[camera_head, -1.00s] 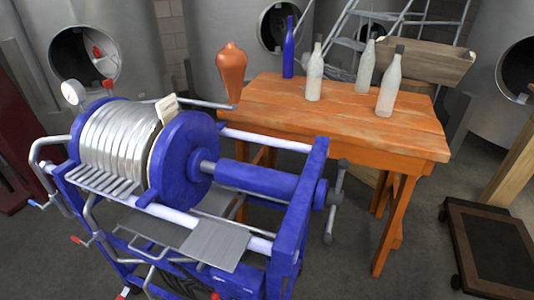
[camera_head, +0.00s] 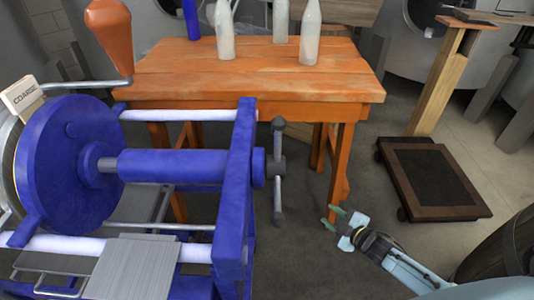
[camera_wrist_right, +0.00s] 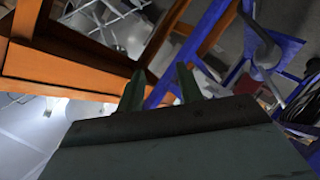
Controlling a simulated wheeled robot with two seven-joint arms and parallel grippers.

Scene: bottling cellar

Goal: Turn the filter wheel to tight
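The filter wheel (camera_head: 278,168) is a dark grey bar with round knobs at its ends, on the right end of the blue filter press (camera_head: 236,190). Its bar stands nearly upright in the head view. It also shows in the right wrist view (camera_wrist_right: 264,46), at upper right. My right gripper (camera_head: 335,218) is to the right of the wheel and apart from it, in front of the orange table's leg. Its two green fingers are spread with nothing between them, as the right wrist view (camera_wrist_right: 161,88) also shows. My left gripper is out of view.
An orange wooden table (camera_head: 240,75) with several bottles stands behind the press. A dark wheeled platform scale (camera_head: 435,178) is on the floor at right. A barrel (camera_head: 505,240) is at lower right. A "COARSE" sign (camera_head: 22,94) sits on the press.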

